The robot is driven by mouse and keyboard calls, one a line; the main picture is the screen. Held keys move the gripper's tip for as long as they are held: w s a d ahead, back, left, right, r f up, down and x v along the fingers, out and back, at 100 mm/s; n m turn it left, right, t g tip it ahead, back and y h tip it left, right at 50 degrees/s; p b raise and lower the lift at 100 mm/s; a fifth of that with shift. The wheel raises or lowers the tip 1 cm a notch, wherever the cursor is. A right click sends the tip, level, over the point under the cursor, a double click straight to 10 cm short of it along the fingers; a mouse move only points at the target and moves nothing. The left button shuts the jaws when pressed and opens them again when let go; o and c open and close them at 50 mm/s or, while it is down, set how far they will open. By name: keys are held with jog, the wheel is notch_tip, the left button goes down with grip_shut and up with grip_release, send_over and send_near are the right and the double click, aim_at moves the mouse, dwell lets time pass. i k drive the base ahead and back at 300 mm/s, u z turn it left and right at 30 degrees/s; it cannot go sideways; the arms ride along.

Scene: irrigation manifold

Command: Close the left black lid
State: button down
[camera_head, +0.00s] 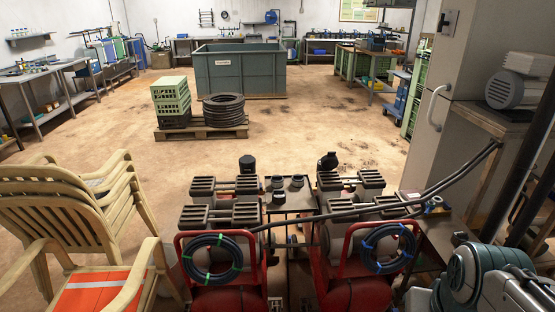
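Two small black lid-like parts stand at the back of the manifold, near the middle of the view. The left black lid (247,164) looks like a short dark cylinder behind the left grey ribbed blocks. The right black lid (328,161) looks rounder, with a small knob on top. At this size I cannot tell whether either is open or closed. My gripper is not in view.
Two red frames (345,265) with coiled blue hoses stand at the front. Stacked beige chairs (75,205) stand left.

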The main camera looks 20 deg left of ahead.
aim_at(328, 162)
jog(key=u, duration=0.65)
jog(key=i, duration=1)
